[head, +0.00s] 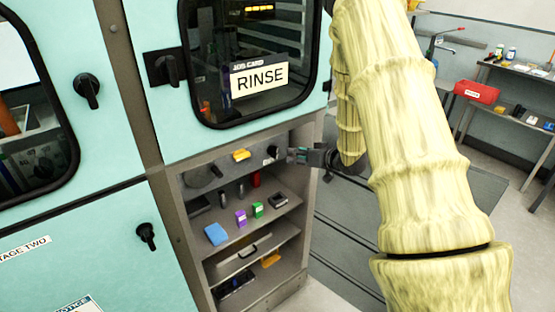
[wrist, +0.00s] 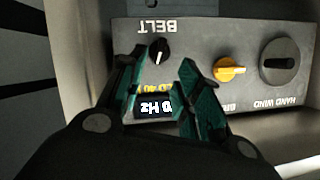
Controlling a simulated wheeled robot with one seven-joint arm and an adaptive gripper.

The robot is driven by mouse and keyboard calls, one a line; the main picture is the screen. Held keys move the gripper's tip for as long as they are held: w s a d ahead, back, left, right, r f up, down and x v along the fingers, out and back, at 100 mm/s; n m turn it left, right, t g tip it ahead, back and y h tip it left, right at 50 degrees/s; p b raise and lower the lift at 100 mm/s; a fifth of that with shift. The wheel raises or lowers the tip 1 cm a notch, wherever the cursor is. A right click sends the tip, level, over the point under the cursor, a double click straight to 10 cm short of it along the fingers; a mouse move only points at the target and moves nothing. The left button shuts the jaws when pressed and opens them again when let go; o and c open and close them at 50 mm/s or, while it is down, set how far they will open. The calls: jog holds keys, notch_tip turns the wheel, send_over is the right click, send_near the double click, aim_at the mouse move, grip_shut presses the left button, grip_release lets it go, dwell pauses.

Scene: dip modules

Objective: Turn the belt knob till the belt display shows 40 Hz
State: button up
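The belt knob (wrist: 159,52) is a small black knob with a pale pointer line, below the upside-down BELT label in the wrist view. It also shows at the right of the panel in the head view (head: 272,152). My gripper (wrist: 159,63) is open, its teal fingertips on either side of the knob with gaps visible. In the head view my gripper (head: 304,156) points left at the panel. The belt display (wrist: 155,105) lies between my fingers; it shows "0 Hz" with its leading digit unclear, partly hidden by my gripper. A yellow label by it includes "40".
Below, open shelves hold a blue block (head: 216,234), a purple box (head: 241,218) and a green box (head: 258,210). The RINSE window (head: 250,110) is above.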

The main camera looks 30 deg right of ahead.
aim_at(276, 153)
jog(key=p+x, duration=0.1)
jog(key=x, duration=0.9)
jog(key=shift+w+a, duration=0.1)
jog(key=shift+w, duration=0.3)
grip_shut()
